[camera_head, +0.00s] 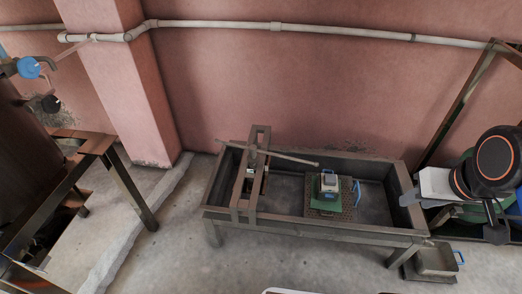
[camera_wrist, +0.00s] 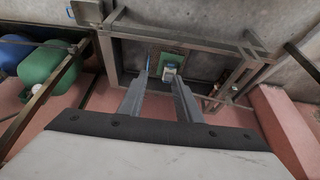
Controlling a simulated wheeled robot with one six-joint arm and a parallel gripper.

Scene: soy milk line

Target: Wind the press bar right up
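The press bar (camera_head: 290,158) is a long thin rod. It lies across the top of a screw within the upright press frame (camera_head: 238,190), at the left part of a metal trough (camera_head: 365,232). Its right end reaches over the trough toward a small white-and-blue block on a green plate. My gripper (camera_head: 407,198) is at the right end of the trough in the head view, well apart from the bar. In the wrist view my gripper (camera_wrist: 163,72) has its two fingers spread with nothing between them. The press frame (camera_wrist: 222,88) shows there at right; the bar is hard to make out.
The green plate (camera_head: 325,208) with the white block (camera_head: 329,182) sits inside the trough. A small metal bin (camera_head: 436,260) stands on the floor at lower right. A dark table (camera_head: 100,145) and pillar (camera_head: 122,80) are left. Green and blue drums (camera_wrist: 48,68) show in the wrist view.

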